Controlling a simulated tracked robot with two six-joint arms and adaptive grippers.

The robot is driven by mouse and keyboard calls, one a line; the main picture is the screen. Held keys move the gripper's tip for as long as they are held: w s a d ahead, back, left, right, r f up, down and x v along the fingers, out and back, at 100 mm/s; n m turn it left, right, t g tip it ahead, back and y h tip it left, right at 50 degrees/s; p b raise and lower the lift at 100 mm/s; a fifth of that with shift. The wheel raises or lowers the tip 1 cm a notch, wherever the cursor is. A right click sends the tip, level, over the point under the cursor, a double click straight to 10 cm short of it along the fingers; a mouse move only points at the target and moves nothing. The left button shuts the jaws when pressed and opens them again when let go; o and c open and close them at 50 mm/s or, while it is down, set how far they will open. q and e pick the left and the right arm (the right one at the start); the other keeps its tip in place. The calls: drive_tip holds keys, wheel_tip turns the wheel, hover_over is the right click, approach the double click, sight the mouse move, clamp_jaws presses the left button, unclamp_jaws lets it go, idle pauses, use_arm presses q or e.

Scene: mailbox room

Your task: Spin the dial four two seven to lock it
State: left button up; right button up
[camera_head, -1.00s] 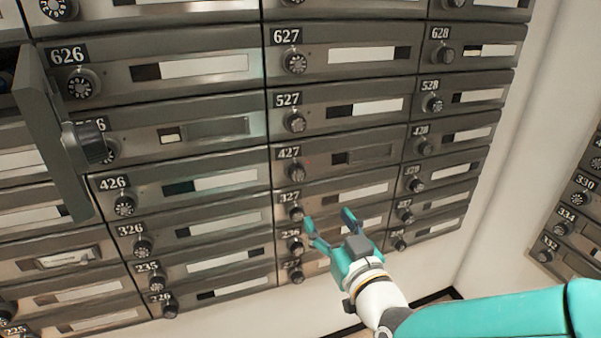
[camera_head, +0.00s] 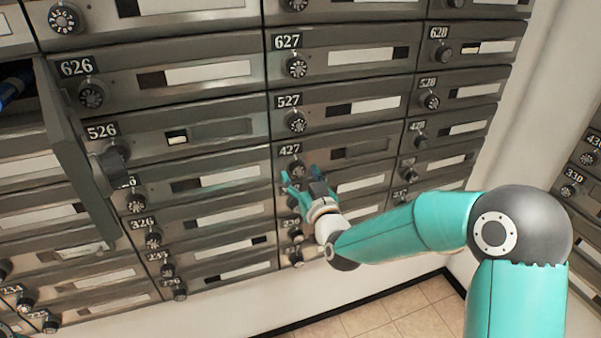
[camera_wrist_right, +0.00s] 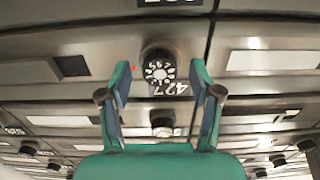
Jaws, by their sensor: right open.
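The 427 dial (camera_head: 297,170) is a dark round knob with white marks, below the black 427 number plate (camera_head: 290,149) on a grey mailbox door. In the right wrist view the dial (camera_wrist_right: 160,72) sits between and just beyond the fingertips, with its plate upside down below it. My right gripper (camera_head: 302,178) is open and empty, its teal fingers right at the dial's lower edge in the head view; the wrist view also shows the gripper (camera_wrist_right: 160,75) spread on both sides of the dial. I cannot tell whether a finger touches it.
A mailbox door (camera_head: 80,150) stands open at the left, sticking out from the wall. The neighbouring dials 527 (camera_head: 296,122) and 526 (camera_head: 113,155) lie close by. Tiled floor (camera_head: 390,318) shows at the bottom, and a white wall (camera_head: 535,110) at the right.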

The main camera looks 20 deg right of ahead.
drive_tip(key=shift+w, duration=0.3)
